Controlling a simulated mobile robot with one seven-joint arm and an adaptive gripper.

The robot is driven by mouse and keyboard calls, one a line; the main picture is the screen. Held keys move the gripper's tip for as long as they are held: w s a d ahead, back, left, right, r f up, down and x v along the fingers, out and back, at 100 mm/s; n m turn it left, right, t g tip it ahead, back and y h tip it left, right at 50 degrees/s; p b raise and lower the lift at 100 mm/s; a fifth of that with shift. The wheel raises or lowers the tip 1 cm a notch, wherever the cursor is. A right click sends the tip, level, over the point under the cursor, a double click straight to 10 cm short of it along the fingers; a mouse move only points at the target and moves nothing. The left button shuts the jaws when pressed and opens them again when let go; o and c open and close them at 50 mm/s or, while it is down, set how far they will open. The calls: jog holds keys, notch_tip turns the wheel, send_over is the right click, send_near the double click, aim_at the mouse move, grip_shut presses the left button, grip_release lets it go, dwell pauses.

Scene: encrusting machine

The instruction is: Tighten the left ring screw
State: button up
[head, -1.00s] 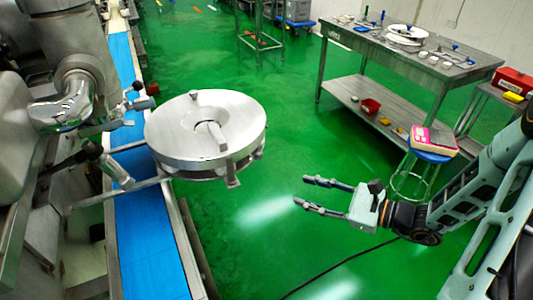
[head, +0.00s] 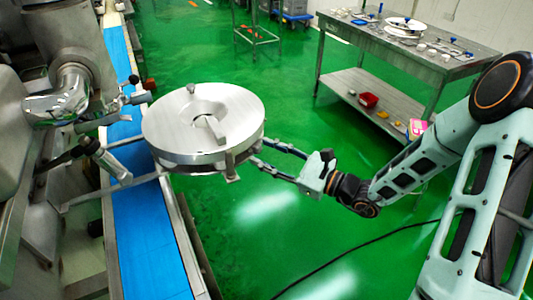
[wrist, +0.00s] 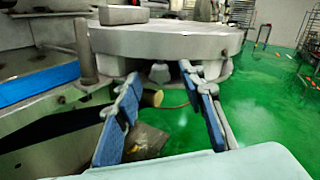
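The round metal ring (head: 165,135) is a thick pale disc with a slotted centre, held beside the blue conveyor; it also fills the upper wrist view (wrist: 165,42). A small grey screw knob (wrist: 160,72) sits under its rim, between and beyond my fingers in the wrist view. In the head view a screw (head: 232,172) hangs under the front rim. I cannot tell which one is the left ring screw. My gripper (head: 260,154) is open and empty at the ring's right side, its fingertips (wrist: 160,78) just below the rim. Contact is not clear.
The machine body (head: 70,50) and the blue conveyor belt (head: 145,240) lie to the left. A steel table (head: 420,65) with tools stands at the back right. A black cable (head: 350,250) crosses the green floor. The floor between ring and table is clear.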

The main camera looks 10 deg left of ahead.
grip_shut()
dwell(0.3)
jog(key=shift+p, duration=0.3)
